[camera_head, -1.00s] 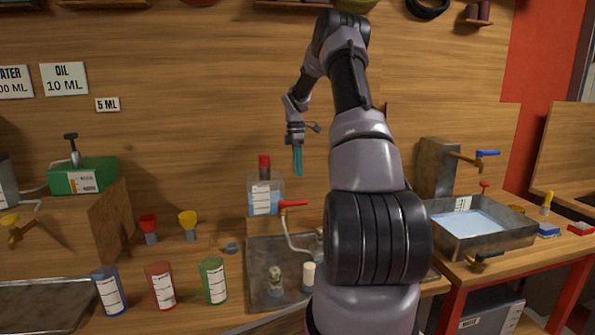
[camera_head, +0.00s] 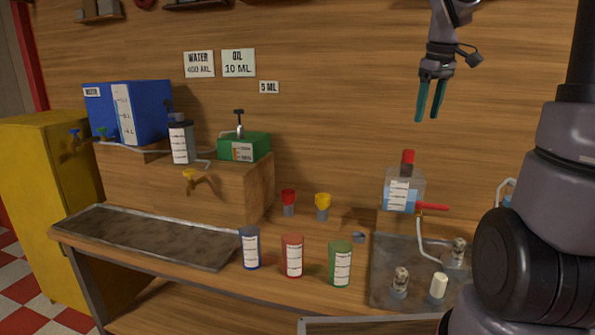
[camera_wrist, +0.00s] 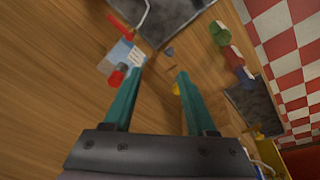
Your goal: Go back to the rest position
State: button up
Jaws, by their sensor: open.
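My gripper (camera_head: 430,98) is raised in the upper right of the head view, in front of the wooden wall. Its two teal fingers point down, apart, with nothing between them. In the wrist view my gripper (camera_wrist: 153,85) also shows open and empty, with the workbench below. The nearest thing under it is a clear bottle with a red cap (camera_head: 403,188), well below the fingertips. My arm fills the right edge of the head view and hides part of the bench.
Blue (camera_head: 250,248), red (camera_head: 292,257) and green (camera_head: 340,264) cups stand on the bench. Red (camera_head: 288,203) and yellow (camera_head: 323,207) funnels stand behind. A blue tank (camera_head: 132,110), a green box (camera_head: 244,147) and a dark metal tray (camera_head: 150,236) are left. The air around my gripper is clear.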

jog(key=s+a+r+m+t+y, duration=0.1)
jog(key=s+a+m, duration=0.3)
jog(key=s, duration=0.5)
jog(key=s+a+r+m+t+y, duration=0.1)
jog(key=s+a+m+t, duration=0.2)
jog(key=s, duration=0.6)
jog(key=shift+s+a+r+m+t, duration=0.15)
jog(key=shift+s+a+m+t, duration=0.25)
jog(key=shift+m, duration=0.8)
jog(key=shift+d, duration=0.1)
